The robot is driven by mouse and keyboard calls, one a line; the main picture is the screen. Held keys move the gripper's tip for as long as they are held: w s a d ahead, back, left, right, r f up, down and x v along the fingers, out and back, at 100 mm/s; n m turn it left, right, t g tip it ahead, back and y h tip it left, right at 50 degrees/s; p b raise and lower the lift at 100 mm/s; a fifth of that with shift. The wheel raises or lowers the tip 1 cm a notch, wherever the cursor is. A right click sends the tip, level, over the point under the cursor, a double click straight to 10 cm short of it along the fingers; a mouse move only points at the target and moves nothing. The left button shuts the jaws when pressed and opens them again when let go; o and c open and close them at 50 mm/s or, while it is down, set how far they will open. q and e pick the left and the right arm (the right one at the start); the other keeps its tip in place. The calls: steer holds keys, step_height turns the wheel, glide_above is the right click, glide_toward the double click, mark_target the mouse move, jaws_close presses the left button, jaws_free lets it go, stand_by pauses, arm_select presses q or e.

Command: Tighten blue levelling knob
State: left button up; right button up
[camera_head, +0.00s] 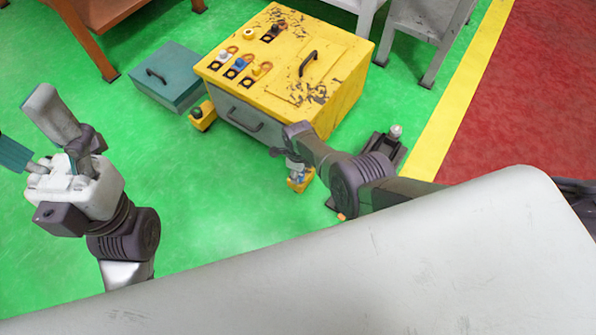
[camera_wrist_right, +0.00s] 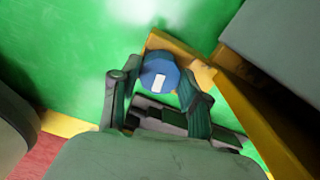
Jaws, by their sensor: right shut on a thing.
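The blue levelling knob (camera_wrist_right: 159,74), with a white mark on its face, sits between the two fingers of my right gripper (camera_wrist_right: 157,93) in the right wrist view. The gripper is shut on it. In the head view my right gripper (camera_head: 287,154) is at the front right corner of the yellow cabinet (camera_head: 330,85), above a small yellow foot (camera_head: 300,184). The knob is mostly hidden there. My left gripper (camera_head: 16,156) is at the left edge of the head view, partly cut off and away from the cabinet.
A teal box (camera_head: 165,80) with a handle stands left of the cabinet. Another yellow foot (camera_head: 202,115) with a dark green knob is at the cabinet's left corner. A dark bracket (camera_head: 385,148) lies right of my right gripper. Green floor (camera_head: 210,215) between my arms is clear.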

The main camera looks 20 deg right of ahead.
steer(key=shift+d+m, duration=0.1)
steer(key=shift+m, duration=0.5)
steer(key=o, duration=1.1)
steer(key=shift+r, duration=0.2)
steer(key=shift+r, duration=0.45)
step_height(320, 180, up, 5)
steer(key=shift+f, duration=0.1)
steer(key=shift+r, duration=0.8)
steer(key=shift+s, duration=0.1)
